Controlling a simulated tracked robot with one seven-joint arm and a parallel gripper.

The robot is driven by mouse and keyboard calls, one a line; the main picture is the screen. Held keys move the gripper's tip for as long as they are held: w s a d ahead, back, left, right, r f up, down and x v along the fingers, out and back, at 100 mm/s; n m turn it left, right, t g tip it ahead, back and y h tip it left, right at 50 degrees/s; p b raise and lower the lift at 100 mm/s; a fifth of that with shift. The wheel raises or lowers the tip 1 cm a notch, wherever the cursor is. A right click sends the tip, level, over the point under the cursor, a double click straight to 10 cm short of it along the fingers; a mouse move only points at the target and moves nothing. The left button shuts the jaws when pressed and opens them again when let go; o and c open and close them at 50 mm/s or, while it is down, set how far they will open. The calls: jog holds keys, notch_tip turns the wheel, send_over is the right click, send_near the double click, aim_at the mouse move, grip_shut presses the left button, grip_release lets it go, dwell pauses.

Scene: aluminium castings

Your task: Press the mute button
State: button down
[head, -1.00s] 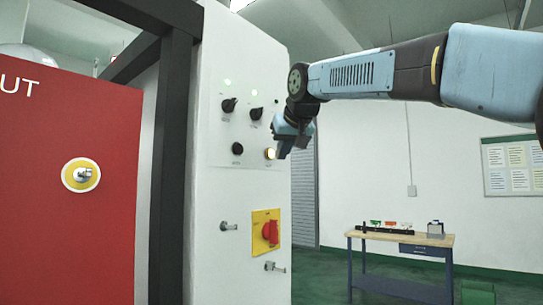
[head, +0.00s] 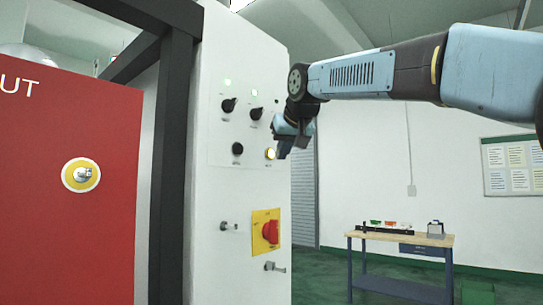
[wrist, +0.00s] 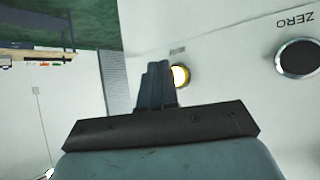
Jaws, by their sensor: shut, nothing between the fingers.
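In the wrist view the lit button (wrist: 180,76) is partly hidden behind my fingers. My gripper (head: 282,154) is shut and empty, its tips close to the button's right side. In the wrist view my gripper (wrist: 157,75) overlaps the button's left edge; I cannot tell whether it touches.
A black button (head: 237,149), labelled ZERO in the wrist view (wrist: 298,57), is to the left. Two black knobs (head: 228,105) (head: 256,113) are above. A red rotary switch (head: 270,232) on a yellow plate is below.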

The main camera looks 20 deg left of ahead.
jog(key=shift+a, duration=0.1)
jog(key=shift+w+a, duration=0.1)
jog(key=shift+a, duration=0.25)
jog(key=shift+w+a, duration=0.15)
jog(key=shift+a, duration=0.2)
dwell(1.1)
jog(key=shift+d, duration=0.1)
jog(key=shift+s+d, duration=0.3)
jog(key=shift+d, duration=0.35)
jog(key=shift+s+d, duration=0.3)
jog(key=shift+d, duration=0.5)
jog(key=shift+s+d, duration=0.35)
jog(key=shift+d, duration=0.4)
jog(key=shift+s+d, duration=0.3)
jog(key=shift+d, duration=0.5)
